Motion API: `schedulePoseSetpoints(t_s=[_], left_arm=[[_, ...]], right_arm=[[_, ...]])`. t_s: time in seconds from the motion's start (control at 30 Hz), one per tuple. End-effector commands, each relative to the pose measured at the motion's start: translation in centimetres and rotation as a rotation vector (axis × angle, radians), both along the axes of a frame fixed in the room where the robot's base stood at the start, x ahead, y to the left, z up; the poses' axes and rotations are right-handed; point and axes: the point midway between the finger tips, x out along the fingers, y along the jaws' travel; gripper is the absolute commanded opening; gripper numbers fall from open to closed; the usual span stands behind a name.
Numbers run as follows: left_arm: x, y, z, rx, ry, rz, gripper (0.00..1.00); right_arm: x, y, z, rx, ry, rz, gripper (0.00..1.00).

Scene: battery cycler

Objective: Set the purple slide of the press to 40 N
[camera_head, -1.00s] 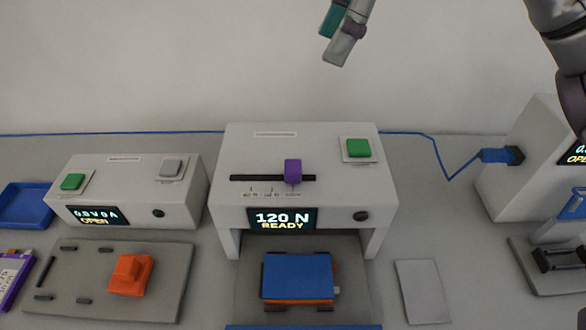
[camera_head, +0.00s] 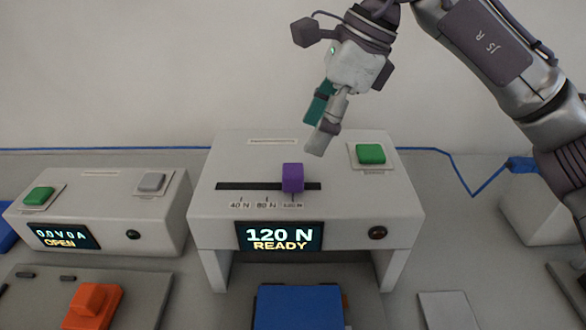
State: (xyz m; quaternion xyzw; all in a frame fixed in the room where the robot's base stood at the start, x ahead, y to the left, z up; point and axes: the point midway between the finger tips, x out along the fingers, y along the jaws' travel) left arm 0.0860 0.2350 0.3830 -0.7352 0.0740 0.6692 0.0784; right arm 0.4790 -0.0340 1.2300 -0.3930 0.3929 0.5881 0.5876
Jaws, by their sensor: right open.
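The press (camera_head: 215,215) is a pale grey box in the middle of the view. Its purple slide (camera_head: 292,178) stands in a dark slot (camera_head: 250,186) on the top, toward the right end, above the rightmost mark. The marks 40 N and 80 N lie to its left. The press display (camera_head: 279,236) reads 120 N READY. My right gripper (camera_head: 317,130) is open and empty, its fingers pointing down above and slightly right of the slide, apart from it. My left gripper is not in view.
A green button (camera_head: 370,154) is on the press top, right of the slide. A blue block (camera_head: 299,308) lies under the press. A second grey box (camera_head: 100,212) with green and grey buttons stands left, its display reading OPEN. A blue cable (camera_head: 440,155) runs behind.

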Motion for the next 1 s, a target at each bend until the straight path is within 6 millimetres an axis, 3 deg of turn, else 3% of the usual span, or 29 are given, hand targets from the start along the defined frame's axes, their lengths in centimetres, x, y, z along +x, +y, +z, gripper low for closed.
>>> schedulePoseSetpoints(t_s=[0.2,0.4,0.83,0.87,1.0], left_arm=[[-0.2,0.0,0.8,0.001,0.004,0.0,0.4],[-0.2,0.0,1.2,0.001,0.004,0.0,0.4],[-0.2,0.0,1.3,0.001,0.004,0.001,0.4],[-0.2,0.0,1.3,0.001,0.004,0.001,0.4],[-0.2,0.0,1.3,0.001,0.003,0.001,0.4]], right_arm=[[-0.1,1.8,-4.2,-0.001,0.003,0.0,0.67],[0.0,2.9,-6.9,0.0,0.002,0.001,0.67],[0.0,3.4,-8.0,0.0,-0.001,0.001,0.67],[0.0,3.3,-8.0,0.0,-0.001,0.0,0.65],[0.0,3.3,-8.0,0.0,-0.001,0.0,0.42]])
